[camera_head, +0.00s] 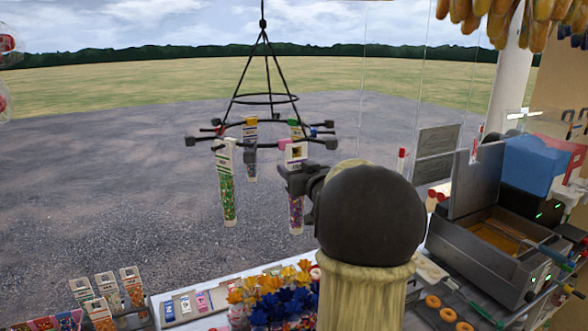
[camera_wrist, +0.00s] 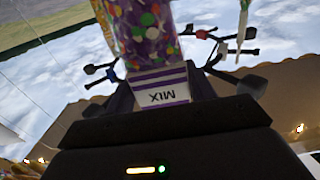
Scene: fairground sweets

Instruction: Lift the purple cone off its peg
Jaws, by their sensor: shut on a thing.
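The purple cone (camera_head: 296,212) is a clear bag of coloured sweets with a pale header, at the right front of a hanging black ring rack (camera_head: 262,98). My gripper (camera_head: 300,180) reaches it from the right and is shut on its upper part. In the wrist view the cone (camera_wrist: 150,32) stands between my two dark fingers (camera_wrist: 160,92), with its white and purple "MIX" label facing me. My arm hides part of the cone's right side in the head view. I cannot tell whether its header still sits on the peg.
A green cone (camera_head: 227,190) hangs close to the left on the same rack, and more cones hang behind. Black-tipped pegs stick out around the ring. Below stand flowers (camera_head: 275,297) and a counter of goods; a fryer (camera_head: 495,245) is at right. Open air lies left of the rack.

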